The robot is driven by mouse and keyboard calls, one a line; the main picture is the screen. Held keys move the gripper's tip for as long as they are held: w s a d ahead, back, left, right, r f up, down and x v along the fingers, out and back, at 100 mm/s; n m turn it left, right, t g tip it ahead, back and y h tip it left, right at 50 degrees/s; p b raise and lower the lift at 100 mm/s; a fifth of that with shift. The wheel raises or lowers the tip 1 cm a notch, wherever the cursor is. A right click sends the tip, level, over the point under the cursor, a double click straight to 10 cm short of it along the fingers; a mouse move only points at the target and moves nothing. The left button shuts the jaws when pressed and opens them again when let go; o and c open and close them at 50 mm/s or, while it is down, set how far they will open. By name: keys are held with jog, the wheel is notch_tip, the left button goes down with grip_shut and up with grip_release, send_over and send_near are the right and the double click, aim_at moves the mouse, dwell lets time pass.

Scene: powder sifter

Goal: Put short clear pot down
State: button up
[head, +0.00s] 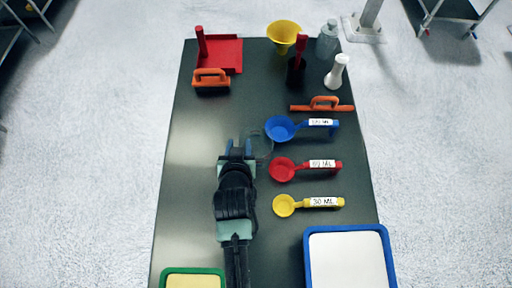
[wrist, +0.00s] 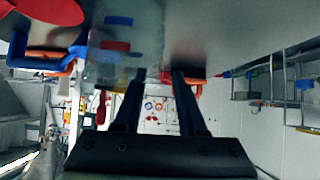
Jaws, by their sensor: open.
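The short clear pot (head: 262,144) is a faint transparent round vessel on the dark table, just right of my gripper in the head view. In the wrist view the clear pot (wrist: 110,45) shows at upper left, with coloured things seen through it. My gripper (head: 239,149) is low near the table, its two fingers apart and nothing seen between them. In the wrist view my gripper (wrist: 158,78) has its left finger overlapping the pot's edge. I cannot tell whether that finger touches the pot.
Right of the pot lie a blue scoop (head: 280,129), a red scoop (head: 282,170) and a yellow scoop (head: 285,206). A blue-rimmed tray (head: 309,262) and a green-rimmed tray (head: 194,270) are at the near edge. The table (head: 190,150) is clear left of my gripper.

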grip_shut()
jog(key=shift+s+f, duration=0.1)
dwell(1.3)
